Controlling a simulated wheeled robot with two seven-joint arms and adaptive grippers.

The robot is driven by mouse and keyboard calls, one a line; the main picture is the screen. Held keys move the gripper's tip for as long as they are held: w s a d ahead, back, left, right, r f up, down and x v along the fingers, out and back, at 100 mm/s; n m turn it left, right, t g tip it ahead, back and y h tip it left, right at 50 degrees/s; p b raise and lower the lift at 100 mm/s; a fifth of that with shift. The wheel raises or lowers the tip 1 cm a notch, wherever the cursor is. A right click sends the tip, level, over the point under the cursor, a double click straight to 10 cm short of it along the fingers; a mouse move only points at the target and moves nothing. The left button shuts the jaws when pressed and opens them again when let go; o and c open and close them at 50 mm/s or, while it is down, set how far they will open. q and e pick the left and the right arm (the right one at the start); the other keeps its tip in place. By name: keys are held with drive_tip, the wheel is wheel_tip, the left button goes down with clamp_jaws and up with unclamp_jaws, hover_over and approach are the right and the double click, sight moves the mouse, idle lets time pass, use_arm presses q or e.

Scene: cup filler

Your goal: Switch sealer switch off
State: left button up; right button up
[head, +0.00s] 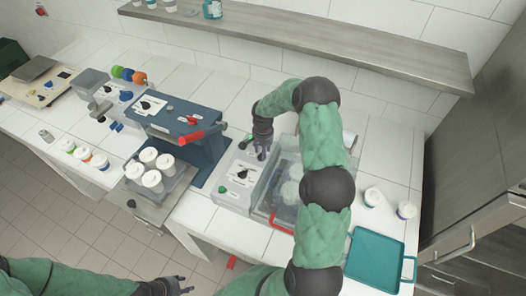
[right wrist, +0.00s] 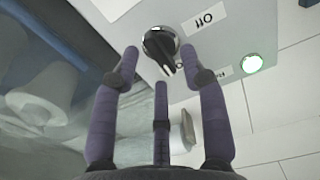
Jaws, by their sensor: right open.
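The sealer's grey control box (head: 238,184) stands on the white counter, left of a clear-lidded chamber. Its switch is a black rotary knob (right wrist: 160,44) with a white pointer mark; a label reading OFF (right wrist: 203,21) and a lit green lamp (right wrist: 253,63) sit beside it. My right gripper (head: 262,153) is over the back of the box. In the right wrist view its three fingers (right wrist: 160,66) are spread and empty, with the knob between and beyond the two outer fingertips; contact is not clear. My left gripper (head: 181,286) is low at the bottom edge, away from the sealer.
The blue machine (head: 188,113) with a red handle and a tray of white cups (head: 150,178) stand to the left. A teal tray (head: 374,262) and two white cups (head: 373,196) are to the right. A wooden shelf (head: 330,40) runs above the counter.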

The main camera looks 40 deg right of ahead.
drive_tip(key=shift+f, duration=0.6)
clamp_jaws()
